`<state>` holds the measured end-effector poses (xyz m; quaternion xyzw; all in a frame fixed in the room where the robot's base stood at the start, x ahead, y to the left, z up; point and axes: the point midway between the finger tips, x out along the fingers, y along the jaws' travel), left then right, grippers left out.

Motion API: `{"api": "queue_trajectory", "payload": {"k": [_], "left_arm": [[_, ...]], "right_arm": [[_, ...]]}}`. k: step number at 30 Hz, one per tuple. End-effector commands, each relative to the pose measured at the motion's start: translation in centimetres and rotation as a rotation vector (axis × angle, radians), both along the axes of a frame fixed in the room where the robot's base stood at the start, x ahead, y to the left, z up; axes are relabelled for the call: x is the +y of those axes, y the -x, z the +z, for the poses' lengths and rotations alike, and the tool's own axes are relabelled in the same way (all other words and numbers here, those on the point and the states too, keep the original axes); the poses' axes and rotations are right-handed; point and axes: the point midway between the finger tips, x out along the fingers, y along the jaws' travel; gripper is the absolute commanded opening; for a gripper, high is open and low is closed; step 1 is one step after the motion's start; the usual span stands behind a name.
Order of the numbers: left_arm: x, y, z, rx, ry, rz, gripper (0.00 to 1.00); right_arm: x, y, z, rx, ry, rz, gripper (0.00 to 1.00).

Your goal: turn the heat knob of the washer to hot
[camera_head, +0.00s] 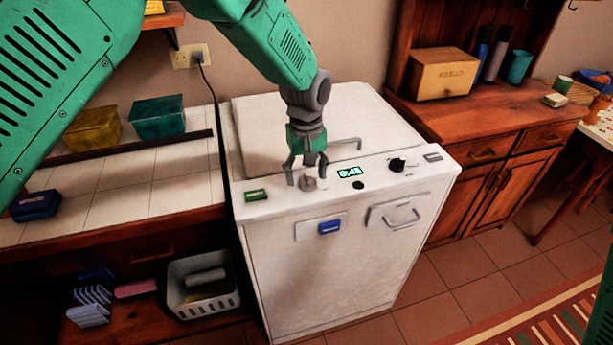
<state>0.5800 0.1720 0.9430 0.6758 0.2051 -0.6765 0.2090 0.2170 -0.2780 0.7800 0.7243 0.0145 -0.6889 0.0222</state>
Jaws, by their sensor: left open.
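The white washer (335,265) stands in the middle, its control strip along the top front edge. A light grey knob (309,184) sits on the strip left of the lit green display (350,172). A black knob (397,164) sits to the right of the display. Which knob is the heat knob I cannot tell. My left gripper (307,172) points down at the grey knob with its fingers apart, one on the left and one at the right. Whether the fingers touch the knob is unclear. My right gripper is not in view.
A tiled counter (160,190) with a yellow box (93,128) and a teal box (157,117) is on the left. A white basket (203,287) sits below it. A wooden cabinet (490,150) stands on the right. The washer's handle (400,217) sticks out in front.

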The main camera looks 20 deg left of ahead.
Motion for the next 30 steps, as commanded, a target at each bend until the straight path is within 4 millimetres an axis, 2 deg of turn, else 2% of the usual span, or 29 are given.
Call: {"api": "queue_trajectory", "payload": {"k": [5, 13, 14, 15, 18, 30], "left_arm": [[-0.12, -0.05, -1.29, 0.002, -0.002, -0.001, 0.54], [0.02, -0.03, -1.43, 0.001, -0.001, 0.000, 0.54], [0.06, -0.03, -1.43, 0.000, 0.000, 0.000, 0.50], [0.11, -0.03, -1.43, 0.001, 0.001, 0.000, 0.36], [0.18, -0.06, -1.45, 0.000, 0.001, 0.000, 0.04], [0.14, -0.25, -1.35, -0.002, -0.003, -0.042, 0.04]], "right_arm": [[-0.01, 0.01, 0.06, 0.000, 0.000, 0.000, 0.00], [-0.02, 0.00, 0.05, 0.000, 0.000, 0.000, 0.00], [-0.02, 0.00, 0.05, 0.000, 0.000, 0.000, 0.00], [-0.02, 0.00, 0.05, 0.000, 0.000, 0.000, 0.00], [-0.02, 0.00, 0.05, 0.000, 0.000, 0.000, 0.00], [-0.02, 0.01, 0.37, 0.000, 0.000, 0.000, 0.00]]}}
